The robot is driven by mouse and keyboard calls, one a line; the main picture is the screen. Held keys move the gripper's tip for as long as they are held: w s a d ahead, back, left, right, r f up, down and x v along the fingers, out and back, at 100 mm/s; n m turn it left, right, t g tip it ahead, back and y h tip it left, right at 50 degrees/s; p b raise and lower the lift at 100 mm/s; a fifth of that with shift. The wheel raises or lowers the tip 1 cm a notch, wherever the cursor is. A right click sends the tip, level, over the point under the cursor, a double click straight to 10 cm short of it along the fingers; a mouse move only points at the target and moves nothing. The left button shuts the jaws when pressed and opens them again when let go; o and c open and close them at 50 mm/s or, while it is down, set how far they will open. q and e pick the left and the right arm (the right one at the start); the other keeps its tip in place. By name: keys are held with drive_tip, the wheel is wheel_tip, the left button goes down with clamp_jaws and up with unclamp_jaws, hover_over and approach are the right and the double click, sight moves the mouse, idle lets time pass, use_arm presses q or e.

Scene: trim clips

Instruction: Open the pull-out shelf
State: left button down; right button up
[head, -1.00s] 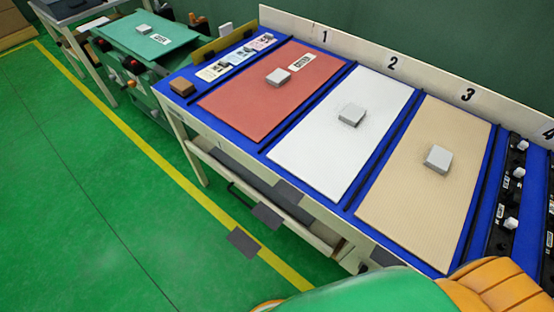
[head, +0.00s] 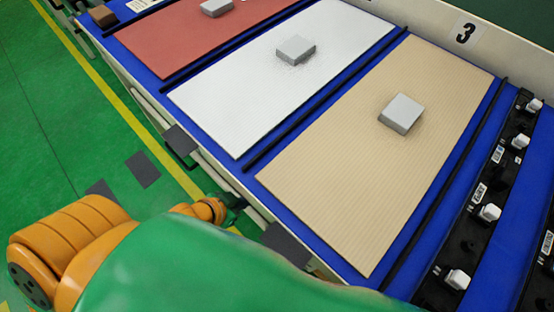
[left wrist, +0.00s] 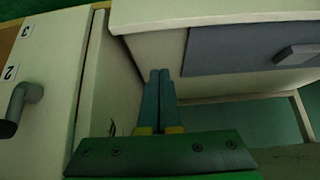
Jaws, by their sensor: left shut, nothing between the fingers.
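In the head view my left gripper (head: 236,201) is at the bench's front edge, low beside the white front rail, partly hidden by the bench and my arm. In the left wrist view its two fingers (left wrist: 160,100) are shut and empty, pointing at a gap beside white panels. A dark bar handle (left wrist: 18,108) sticks out of a white front marked 2 and 3 at the left, apart from the fingers. In the head view a black handle (head: 180,160) shows below the bench edge, partly covered by a grey plate. The shelf itself is mostly hidden under the bench. My right gripper is not in view.
The bench carries red (head: 190,40), white (head: 245,95) and tan (head: 350,150) panels, each with a grey block. Black clip rails (head: 480,215) lie at the right. A grey panel (left wrist: 250,48) is close right of the fingers. Green floor (head: 60,150) is free at the left.

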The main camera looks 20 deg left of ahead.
use_arm(q)
drive_tip(key=x, duration=0.1)
drive_tip(key=b+x, duration=0.1)
drive_tip(key=x, duration=0.1)
drive_tip(key=a+b+x, duration=0.1)
drive_tip(key=shift+d+f, duration=0.15)
drive_tip(key=shift+f, duration=0.3)
drive_tip(key=b+x, duration=0.3)
drive_tip(key=x, duration=0.2)
drive_tip(key=shift+w+d+f, duration=0.15)
drive_tip(key=shift+w, duration=0.1)
drive_tip(key=s, duration=0.1)
drive_tip(key=s+a, duration=0.1)
drive_tip(key=s+p, duration=0.1)
drive_tip(key=shift+s+a+r, duration=0.25)
drive_tip(key=shift+s+r, duration=0.1)
drive_tip(key=shift+r, duration=0.05)
drive_tip(key=shift+s, duration=0.15)
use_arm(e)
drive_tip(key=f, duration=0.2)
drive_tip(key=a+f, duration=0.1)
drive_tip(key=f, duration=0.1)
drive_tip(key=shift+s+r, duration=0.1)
